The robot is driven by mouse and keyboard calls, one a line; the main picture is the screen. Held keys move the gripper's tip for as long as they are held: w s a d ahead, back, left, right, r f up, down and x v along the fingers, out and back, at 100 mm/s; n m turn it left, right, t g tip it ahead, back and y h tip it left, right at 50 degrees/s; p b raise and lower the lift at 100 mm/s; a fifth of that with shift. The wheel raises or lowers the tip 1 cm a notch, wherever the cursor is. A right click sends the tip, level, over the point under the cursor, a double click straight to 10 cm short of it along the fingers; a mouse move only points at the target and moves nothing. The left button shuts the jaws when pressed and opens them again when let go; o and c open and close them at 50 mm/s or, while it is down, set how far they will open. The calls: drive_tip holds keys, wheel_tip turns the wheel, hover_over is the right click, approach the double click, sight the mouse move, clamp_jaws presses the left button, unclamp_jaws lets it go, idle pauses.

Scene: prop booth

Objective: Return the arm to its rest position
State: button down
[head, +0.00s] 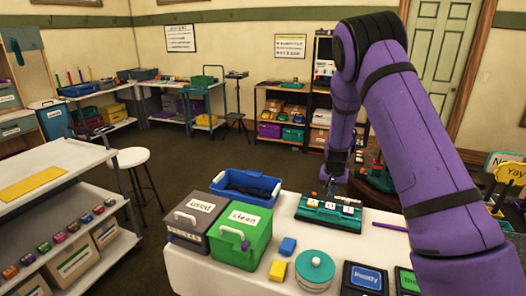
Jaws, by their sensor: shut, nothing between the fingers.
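My purple arm rises from the lower right of the head view, bends at the top and hangs down over the white table. My gripper (330,187) points downward at the back of the table, just above or behind a teal tray (322,222) with several white labelled cards. The fingers are small and dark here. They look shut, with nothing held. I cannot tell whether they touch anything.
A white stool (132,157) stands left.

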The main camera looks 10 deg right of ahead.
drive_tip(key=s+a+r+n+t+y, duration=0.1)
drive_tip(key=s+a+r, duration=0.3)
drive_tip(key=r, duration=0.5)
drive_tip(key=s+a+r+n, duration=0.1)
drive_tip(key=s+a+r, duration=0.1)
drive_tip(key=s+r, duration=0.55)
drive_tip(key=s+a+r+n+t+y, duration=0.1)
drive_tip(key=s+a+r, duration=0.25)
drive_tip(key=r, duration=0.75)
drive_tip(key=s+a+r+n, duration=0.1)
drive_tip(key=s+r, duration=0.1)
drive_tip(key=s, duration=0.6)
drive_tip(key=s+a+r+n, duration=0.1)
drive_tip(key=s+r, duration=0.2)
drive_tip(key=s, duration=0.6)
drive_tip(key=s+a+r+n+t, duration=0.1)
drive_tip(key=s+r, duration=0.1)
drive_tip(key=s, duration=0.7)
drive_tip(key=shift+r+n+h, duration=0.25)
drive_tip(key=shift+n+h, duration=0.05)
